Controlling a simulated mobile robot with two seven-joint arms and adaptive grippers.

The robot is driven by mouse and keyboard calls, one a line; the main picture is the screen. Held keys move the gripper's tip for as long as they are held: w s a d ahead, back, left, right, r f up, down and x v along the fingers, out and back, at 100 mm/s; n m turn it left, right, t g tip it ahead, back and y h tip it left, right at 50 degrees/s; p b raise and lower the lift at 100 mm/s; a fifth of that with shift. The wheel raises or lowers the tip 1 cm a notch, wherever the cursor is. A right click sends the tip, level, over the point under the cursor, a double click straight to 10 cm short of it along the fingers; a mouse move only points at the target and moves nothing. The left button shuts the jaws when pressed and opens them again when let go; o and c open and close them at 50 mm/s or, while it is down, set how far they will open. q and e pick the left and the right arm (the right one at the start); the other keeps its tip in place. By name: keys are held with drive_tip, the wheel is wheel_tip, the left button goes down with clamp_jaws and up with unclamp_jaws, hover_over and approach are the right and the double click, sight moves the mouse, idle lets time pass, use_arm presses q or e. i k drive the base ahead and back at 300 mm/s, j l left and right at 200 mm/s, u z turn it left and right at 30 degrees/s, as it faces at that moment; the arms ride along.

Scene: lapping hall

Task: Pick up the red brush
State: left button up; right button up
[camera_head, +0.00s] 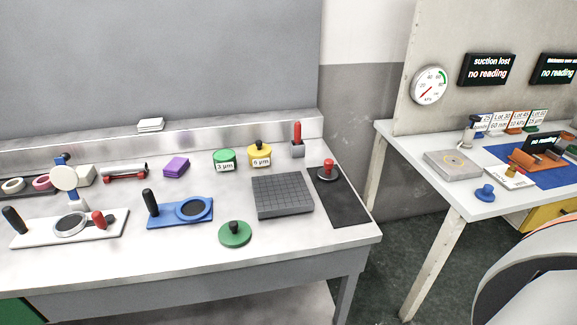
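An upright red handle (297,132) stands in a small grey holder (298,151) at the back right of the grey table (240,285). It looks most like the red brush, but its bristles are not visible. A red-handled tool (125,177) with a pale cylinder lies at the back left of the table; I cannot tell whether it is a brush. Neither of my grippers is in view.
A yellow-lidded jar (260,157) and a green-lidded jar (224,160) stand left of the holder. A grey grooved block (282,195) and a red-knobbed disc (328,170) are in front. A second table (448,191) stands right, across a floor gap.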

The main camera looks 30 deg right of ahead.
sight(298, 125)
drive_tip(key=l+u, duration=0.15)
drive_tip(key=l, duration=0.4)
drive_tip(key=k+l+u, duration=0.2)
drive_tip(key=l, duration=0.3)
drive_tip(key=l+u, duration=0.15)
drive_tip(key=l, duration=0.35)
